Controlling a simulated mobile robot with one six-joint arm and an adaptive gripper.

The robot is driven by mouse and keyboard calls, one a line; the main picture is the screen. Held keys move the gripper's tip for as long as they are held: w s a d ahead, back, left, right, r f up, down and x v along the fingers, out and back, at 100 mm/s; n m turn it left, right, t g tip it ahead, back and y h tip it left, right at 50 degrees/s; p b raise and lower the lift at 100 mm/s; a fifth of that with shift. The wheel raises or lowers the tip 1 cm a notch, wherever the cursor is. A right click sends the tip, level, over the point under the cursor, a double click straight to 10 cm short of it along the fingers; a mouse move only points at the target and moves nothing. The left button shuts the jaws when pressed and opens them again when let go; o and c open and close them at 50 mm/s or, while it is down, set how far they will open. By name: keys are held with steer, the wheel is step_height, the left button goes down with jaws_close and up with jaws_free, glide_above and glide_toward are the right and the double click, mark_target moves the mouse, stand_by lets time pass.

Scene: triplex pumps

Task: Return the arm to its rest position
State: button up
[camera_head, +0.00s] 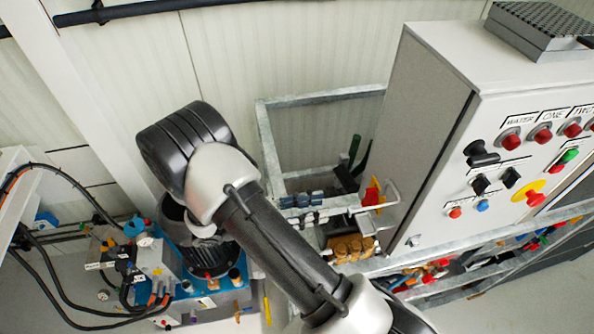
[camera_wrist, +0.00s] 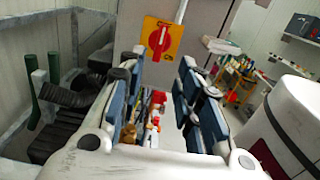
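My gripper (camera_wrist: 162,60) is open in the wrist view, its two blue-grey fingers apart with nothing held between them. Past the fingertips is a red rotary switch (camera_wrist: 158,39) on a yellow plate (camera_wrist: 174,49), on the side of a grey cabinet. The gripper looks apart from the switch. In the head view my arm (camera_head: 270,235) crosses the middle, bent at a dark joint. It hides part of the area behind it, and blue finger-like parts show just right of it, facing the red switch (camera_head: 371,197).
The control cabinet (camera_head: 430,130) with buttons stands at right. A galvanised frame (camera_head: 268,140) stands behind my arm. Blue pump equipment (camera_head: 235,297) with cables is at lower left. A white post (camera_head: 85,95) rises at left.

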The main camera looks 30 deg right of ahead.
steer(key=s+a+r+m+t+y+b, duration=0.3)
steer(key=s+a+m+t+y+b, duration=0.1)
steer(key=s+m+y+b, duration=0.2)
steer(key=s+a+r+m+t+y+b, duration=0.3)
steer(key=s+a+m+t+y+b, duration=0.1)
steer(key=m+y+b, duration=0.3)
steer(key=shift+s+a+m+t+y, duration=0.35)
steer(key=shift+s+m+y, duration=0.7)
steer(key=shift+y, duration=1.25)
steer(key=shift+w+r, duration=0.1)
steer(key=shift+w, duration=0.1)
